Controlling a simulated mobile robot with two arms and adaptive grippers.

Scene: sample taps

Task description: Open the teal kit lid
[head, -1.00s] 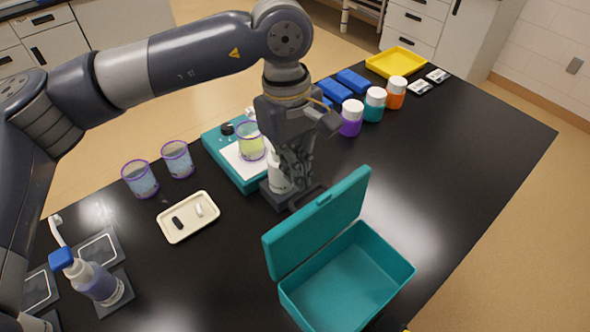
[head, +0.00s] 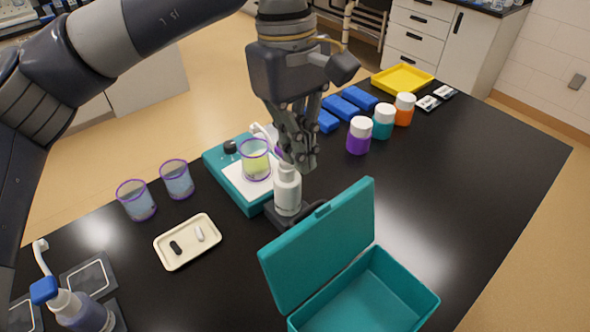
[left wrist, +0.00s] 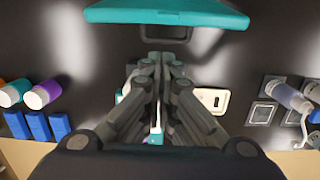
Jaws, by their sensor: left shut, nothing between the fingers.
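The teal kit (head: 375,300) stands at the front of the black table, its box part empty where it shows. Its lid (head: 320,245) stands raised, tilted back toward the left, with a small latch tab on its top edge. The lid's edge also shows at the top of the left wrist view (left wrist: 168,12). My left gripper (head: 303,160) is shut and empty, pointing down behind the lid and apart from it, just above a white bottle (head: 288,190). My right gripper is not in view.
A teal stirrer plate (head: 222,178) holds a beaker of yellow liquid (head: 255,160). Two beakers (head: 137,200) and a cream tray (head: 188,243) stand left. Capped jars (head: 359,136), blue blocks (head: 342,108) and a yellow tray (head: 402,79) are farther back. The table's right side is clear.

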